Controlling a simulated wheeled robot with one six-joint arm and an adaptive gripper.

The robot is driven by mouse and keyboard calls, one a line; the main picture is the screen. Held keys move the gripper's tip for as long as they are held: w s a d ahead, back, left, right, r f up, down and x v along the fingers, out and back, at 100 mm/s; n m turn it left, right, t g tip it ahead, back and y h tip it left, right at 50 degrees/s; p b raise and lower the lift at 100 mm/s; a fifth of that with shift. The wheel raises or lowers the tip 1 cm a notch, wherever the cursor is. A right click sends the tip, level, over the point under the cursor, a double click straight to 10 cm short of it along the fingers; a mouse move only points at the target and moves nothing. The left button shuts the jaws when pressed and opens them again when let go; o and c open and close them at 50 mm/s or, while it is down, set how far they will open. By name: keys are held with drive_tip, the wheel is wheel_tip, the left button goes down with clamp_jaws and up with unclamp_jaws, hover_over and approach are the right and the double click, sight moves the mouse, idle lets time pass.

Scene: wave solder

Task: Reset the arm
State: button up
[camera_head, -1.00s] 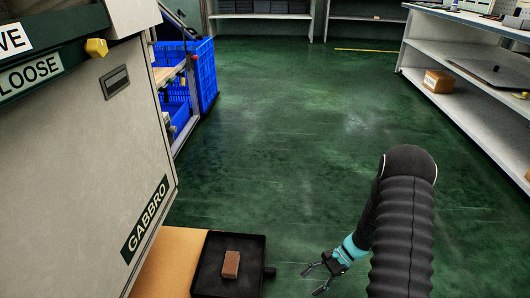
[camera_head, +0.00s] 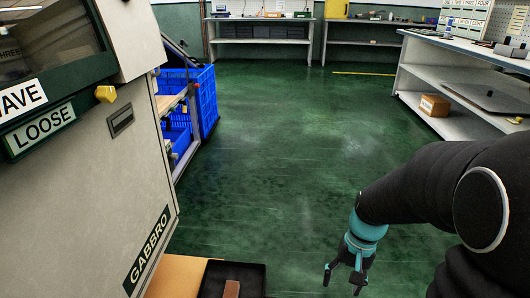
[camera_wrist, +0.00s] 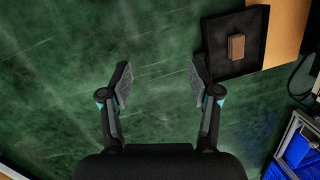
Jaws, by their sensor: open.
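My gripper (camera_head: 342,279) hangs at the lower right in the head view, pointing down over the green floor. Its two fingers are apart and empty; they also show in the wrist view (camera_wrist: 160,85), with only floor between them. My black-sleeved arm fills the lower right of the head view. A brown block (camera_wrist: 237,47) lies in a black tray (camera_wrist: 216,42) to the upper right of the fingers in the wrist view. In the head view the tray (camera_head: 252,276) is at the bottom edge, partly cut off, with the block (camera_head: 232,289) in it.
A grey cabinet marked GABBRO (camera_head: 100,190) stands at the left, with a tan surface (camera_head: 178,275) beside the tray. Blue crates (camera_head: 206,100) sit behind it. Shelving (camera_head: 440,80) with a cardboard box (camera_head: 434,105) lines the right. The green floor (camera_head: 290,150) between is clear.

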drive_tip(key=s+a+r+n+t+h+p, duration=0.1)
drive_tip(key=s+r+t+p, duration=0.1)
drive_tip(key=r, duration=0.9)
drive_tip(key=s+a+r+n+t+h+p, duration=0.1)
drive_tip(key=s+r+t, duration=0.4)
drive_tip(key=r, duration=0.5)
drive_tip(key=shift+s+a+r+n+p, duration=0.35)
drive_tip(key=shift+s+n+p, duration=0.35)
drive_tip(key=shift+s+p, duration=0.35)
